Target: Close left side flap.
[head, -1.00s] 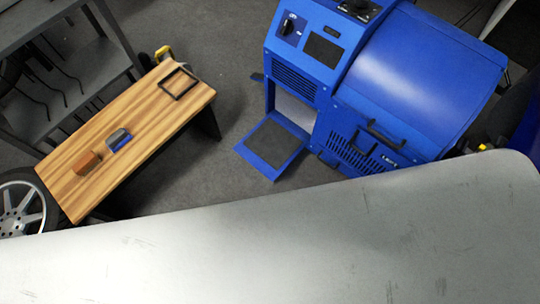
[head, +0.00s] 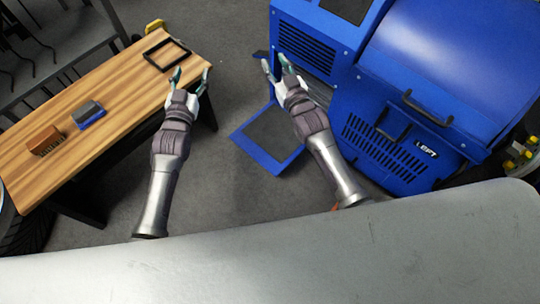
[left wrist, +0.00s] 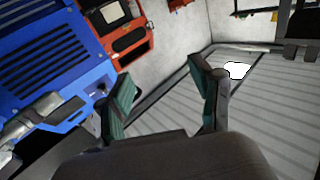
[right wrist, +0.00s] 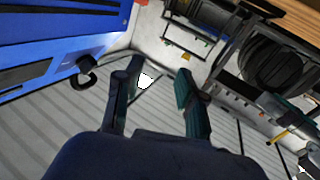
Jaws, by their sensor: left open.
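The blue machine (head: 440,70) stands at the right in the head view. A vented blue side panel marked LEFT (head: 427,151), with a black handle, is low on its side. I cannot tell from here how far that panel stands open. Another flap (head: 270,138), blue with a dark inner face, lies folded down at the machine's front. My right gripper (head: 275,63) is open and empty, in front of the upper vents and partly over the folded flap. My left gripper (head: 190,77) is open and empty near the bench's right edge. Neither gripper touches the machine's panels.
A wooden bench (head: 105,85) stands at the left with a brown brush (head: 45,141), a blue-and-grey block (head: 88,115) and a black frame (head: 168,54). A pale surface (head: 270,250) crosses the near foreground.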

